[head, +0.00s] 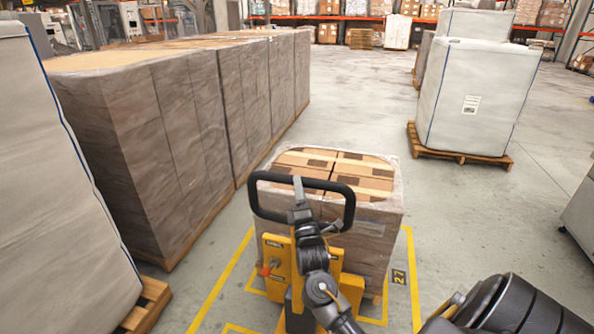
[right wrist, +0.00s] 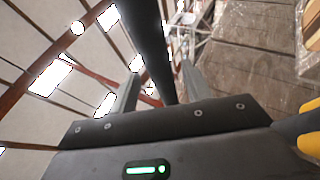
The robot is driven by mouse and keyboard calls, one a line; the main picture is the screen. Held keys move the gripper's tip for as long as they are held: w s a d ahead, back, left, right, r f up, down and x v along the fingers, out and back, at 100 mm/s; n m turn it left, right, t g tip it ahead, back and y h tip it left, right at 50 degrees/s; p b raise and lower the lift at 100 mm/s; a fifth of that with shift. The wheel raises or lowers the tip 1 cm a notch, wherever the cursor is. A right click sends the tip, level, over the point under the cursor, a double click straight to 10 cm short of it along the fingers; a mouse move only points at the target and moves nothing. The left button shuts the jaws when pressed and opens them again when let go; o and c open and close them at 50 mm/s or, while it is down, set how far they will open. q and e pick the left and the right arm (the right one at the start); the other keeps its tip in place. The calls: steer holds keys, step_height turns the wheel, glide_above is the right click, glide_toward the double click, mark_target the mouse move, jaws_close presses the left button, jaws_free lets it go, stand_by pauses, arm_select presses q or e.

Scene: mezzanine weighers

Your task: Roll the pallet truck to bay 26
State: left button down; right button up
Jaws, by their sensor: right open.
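The pallet truck (head: 276,252) is yellow with a black loop handle (head: 349,207). It carries a film-wrapped stack of cartons (head: 373,227) and stands in a yellow-lined bay marked 27 (head: 399,277). No number 26 shows. My right gripper (head: 298,188) reaches over the handle loop from the near side. In the right wrist view its two grey fingers (right wrist: 158,90) are apart, with the black handle bar (right wrist: 150,40) showing between them; whether they touch it I cannot tell. My left gripper is out of view.
Tall wrapped pallet loads (head: 185,120) line the left, with a white wrapped load (head: 60,190) nearer. A white load on a wooden pallet (head: 478,100) stands at right. Open floor (head: 350,90) lies beyond the truck. A grey machine edge (head: 580,218) shows at far right.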

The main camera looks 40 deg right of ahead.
steer(key=shift+p+x, duration=0.65)
steer(key=shift+x, duration=1.75)
jaws_close()
